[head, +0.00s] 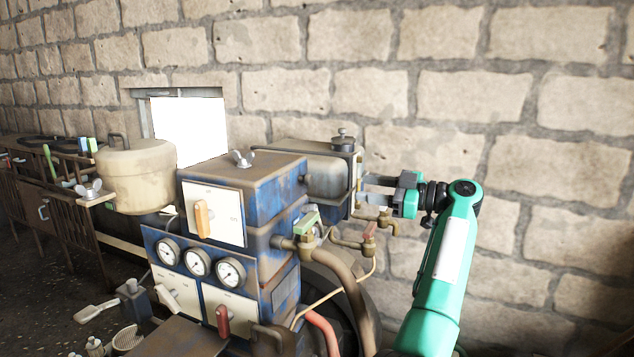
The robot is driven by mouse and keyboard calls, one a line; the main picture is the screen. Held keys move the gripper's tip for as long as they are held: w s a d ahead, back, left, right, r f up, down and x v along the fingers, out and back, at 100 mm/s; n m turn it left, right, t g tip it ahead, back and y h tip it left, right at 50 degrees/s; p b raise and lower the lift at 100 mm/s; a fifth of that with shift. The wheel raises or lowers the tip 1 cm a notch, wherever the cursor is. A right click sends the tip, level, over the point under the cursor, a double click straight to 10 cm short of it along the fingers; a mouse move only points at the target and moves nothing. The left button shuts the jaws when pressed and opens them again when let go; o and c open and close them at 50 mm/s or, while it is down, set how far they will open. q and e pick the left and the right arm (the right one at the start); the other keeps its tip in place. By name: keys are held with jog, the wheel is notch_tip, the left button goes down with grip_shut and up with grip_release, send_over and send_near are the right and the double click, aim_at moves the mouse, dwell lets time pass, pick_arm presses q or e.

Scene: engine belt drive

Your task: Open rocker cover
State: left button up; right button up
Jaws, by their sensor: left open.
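The engine is a worn blue block with a panel of switches and gauges (200,265). No part is labelled as the rocker cover, and I cannot tell for sure which part it is. A blue box-shaped housing (270,172) with a wing nut (242,158) forms the top. Behind it is a grey rounded housing (328,172) with a dark cap (343,143) and a flat plate at its right end. My left gripper (366,189) is open, pointing left close to that plate. I cannot tell whether its fingertips touch it. My right gripper is out of view.
Brass taps and valves (369,230) and pipes (350,290) stand just below my left gripper. A beige lidded pot (137,175) is left of the engine. A stone wall (480,90) closes off the back. Free air lies right of the engine.

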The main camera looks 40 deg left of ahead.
aim_at(311, 179)
pick_arm(q)
jog(key=p+x, duration=0.2)
jog(key=x, duration=1.1)
jog(key=shift+r+p, duration=0.1)
jog(key=shift+p, duration=0.3)
jog(key=shift+a, duration=0.3)
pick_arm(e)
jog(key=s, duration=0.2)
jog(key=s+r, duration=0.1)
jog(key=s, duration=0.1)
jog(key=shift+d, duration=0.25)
pick_arm(q)
jog(key=shift+c, duration=0.3)
grip_shut()
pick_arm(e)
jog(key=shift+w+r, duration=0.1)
